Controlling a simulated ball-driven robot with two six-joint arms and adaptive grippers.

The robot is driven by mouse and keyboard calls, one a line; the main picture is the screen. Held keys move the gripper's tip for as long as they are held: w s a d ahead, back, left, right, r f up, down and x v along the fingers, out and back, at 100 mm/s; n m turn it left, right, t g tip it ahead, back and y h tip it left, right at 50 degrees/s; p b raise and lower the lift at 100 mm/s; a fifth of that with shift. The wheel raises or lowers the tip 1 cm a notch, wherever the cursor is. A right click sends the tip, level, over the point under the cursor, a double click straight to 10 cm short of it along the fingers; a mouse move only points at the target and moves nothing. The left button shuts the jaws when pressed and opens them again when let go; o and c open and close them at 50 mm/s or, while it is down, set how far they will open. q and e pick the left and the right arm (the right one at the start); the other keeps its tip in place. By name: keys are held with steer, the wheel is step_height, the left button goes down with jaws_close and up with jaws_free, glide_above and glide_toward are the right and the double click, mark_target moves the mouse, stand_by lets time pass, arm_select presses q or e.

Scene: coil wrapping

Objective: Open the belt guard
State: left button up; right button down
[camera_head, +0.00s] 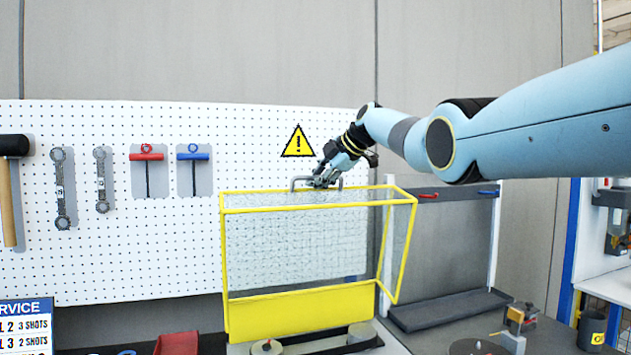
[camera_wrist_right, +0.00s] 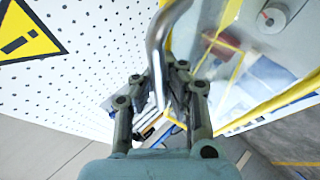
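The belt guard (camera_head: 300,305) is a yellow frame with clear mesh panels and a solid yellow lower band. It stands in the middle of the head view, its top edge level with the pegboard's lower half. A grey metal bar handle (camera_head: 301,180) sits on its top edge. My right gripper (camera_head: 323,181) reaches in from the right and is at this handle. In the right wrist view the handle (camera_wrist_right: 157,50) runs down between my fingers, which are closed around it. Part of the handle is hidden by the fingers. My left gripper is not in view.
Round grey pulleys (camera_head: 268,348) show below the guard. A white pegboard (camera_head: 100,240) with hung tools and a yellow warning sign (camera_head: 298,142) is behind. A dark shelf (camera_head: 445,309) stands to the right. The space above the guard, left of my arm, looks free.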

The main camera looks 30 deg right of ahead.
steer(key=c, duration=2)
jaws_free()
steer(key=shift+w+d+r, duration=0.1)
steer(key=shift+r, duration=0.35)
steer(key=shift+o, duration=1.2)
steer(key=o, duration=0.4)
steer(key=shift+s, duration=0.3)
steer(key=shift+f, duration=0.15)
steer(key=shift+s+d+r, duration=0.15)
steer(key=shift+s+r, duration=0.25)
steer(key=shift+s, duration=0.1)
steer(key=v, duration=1.1)
steer(key=shift+f, duration=0.1)
